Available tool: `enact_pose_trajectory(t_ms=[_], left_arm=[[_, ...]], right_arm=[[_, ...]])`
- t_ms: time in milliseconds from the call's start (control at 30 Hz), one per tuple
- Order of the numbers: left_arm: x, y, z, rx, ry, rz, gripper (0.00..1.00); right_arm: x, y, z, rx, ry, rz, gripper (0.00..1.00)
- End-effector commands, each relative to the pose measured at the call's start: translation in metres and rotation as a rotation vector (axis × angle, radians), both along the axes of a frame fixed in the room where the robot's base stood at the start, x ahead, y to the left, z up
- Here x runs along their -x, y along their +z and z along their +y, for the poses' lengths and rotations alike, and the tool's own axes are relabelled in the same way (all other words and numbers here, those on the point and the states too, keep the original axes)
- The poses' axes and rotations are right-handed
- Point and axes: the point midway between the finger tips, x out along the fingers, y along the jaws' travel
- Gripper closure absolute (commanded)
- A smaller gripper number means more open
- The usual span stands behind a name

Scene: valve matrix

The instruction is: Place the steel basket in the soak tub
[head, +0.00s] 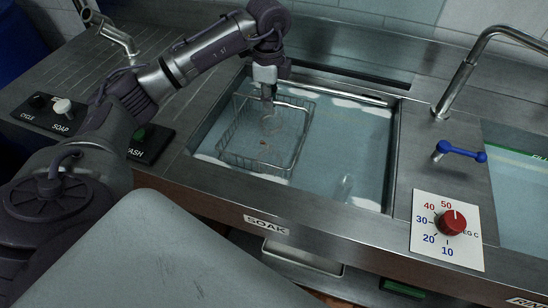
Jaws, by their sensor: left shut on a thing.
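The steel basket (288,161) is a wire-mesh basket in the left part of the soak tub (365,160), within the tub's rim. The tub holds pale water, and the front wall below it carries a SOAK label. My left gripper (268,96) points down at the basket's back edge and is shut on the basket there. Small brownish items show inside the basket. I cannot tell whether the basket rests on the tub floor. My right gripper is not in view.
A steel tap (462,75) and a blue lever (460,151) stand right of the tub. A red temperature dial (451,222) sits on a white plate at the front right. Another water-filled basin (520,165) is at the far right. Control knobs (62,107) are at left.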

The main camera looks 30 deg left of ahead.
Motion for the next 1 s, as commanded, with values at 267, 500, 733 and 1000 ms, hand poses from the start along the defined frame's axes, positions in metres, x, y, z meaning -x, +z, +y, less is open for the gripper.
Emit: enact_pose_trajectory(t_ms=[267,500,733,1000], left_arm=[[0.000,-0.042,0.000,0.001,0.002,0.003,1.00],[-0.001,-0.064,0.000,0.001,0.001,-0.002,1.00],[0.000,-0.091,0.000,0.000,0.001,0.001,1.00],[-0.001,-0.101,0.000,0.000,0.000,-0.003,1.00]], right_arm=[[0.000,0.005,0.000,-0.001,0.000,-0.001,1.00],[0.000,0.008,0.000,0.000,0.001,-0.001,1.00],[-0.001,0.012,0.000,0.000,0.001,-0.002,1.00],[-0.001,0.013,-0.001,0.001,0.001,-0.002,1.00]])
